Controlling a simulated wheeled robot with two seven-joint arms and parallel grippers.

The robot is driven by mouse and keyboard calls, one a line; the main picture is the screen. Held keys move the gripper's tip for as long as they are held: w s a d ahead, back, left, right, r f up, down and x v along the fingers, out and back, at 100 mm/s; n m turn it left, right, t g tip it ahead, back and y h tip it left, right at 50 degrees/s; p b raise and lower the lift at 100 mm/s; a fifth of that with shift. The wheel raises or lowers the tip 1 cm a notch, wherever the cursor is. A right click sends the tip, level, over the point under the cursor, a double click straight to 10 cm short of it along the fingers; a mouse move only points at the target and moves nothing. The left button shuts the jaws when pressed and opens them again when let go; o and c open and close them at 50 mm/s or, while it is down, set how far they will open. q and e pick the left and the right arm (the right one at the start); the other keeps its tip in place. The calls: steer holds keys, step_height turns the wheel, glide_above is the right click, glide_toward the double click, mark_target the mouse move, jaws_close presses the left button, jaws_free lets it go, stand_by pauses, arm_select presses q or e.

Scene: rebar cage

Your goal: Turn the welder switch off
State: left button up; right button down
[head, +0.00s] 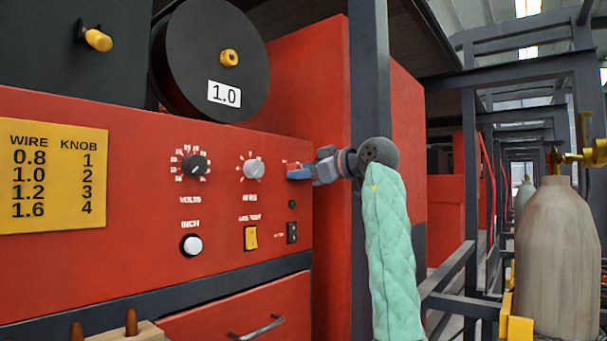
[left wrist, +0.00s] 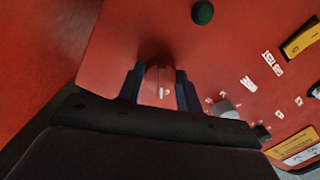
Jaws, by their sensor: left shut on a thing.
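My left gripper (head: 297,173) is at the upper right of the red welder panel (head: 120,260), its fingers against the panel face. In the left wrist view the blue-dark fingers (left wrist: 160,88) are shut on both sides of a red knob (left wrist: 158,83) with a small white mark. In the head view the gripper hides this knob. A dark green round lamp (head: 292,204) sits below the gripper; it also shows in the left wrist view (left wrist: 203,12). My right gripper is not in view.
A black VOLTS knob (head: 195,165), a grey knob (head: 254,168), a yellow gas test switch (head: 250,238) and a small black switch (head: 292,232) share the panel. A dark post (head: 369,60) stands right of the panel. A gas cylinder (head: 556,260) stands at far right.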

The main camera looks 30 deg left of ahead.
arm_select(q)
steer(key=shift+n, duration=1)
steer(key=shift+t, duration=0.3)
steer(key=o, duration=1)
steer(key=d, duration=0.7)
steer(key=shift+s+d+r, duration=0.3)
steer(key=shift+d+r, duration=0.05)
steer(key=shift+d, duration=0.05)
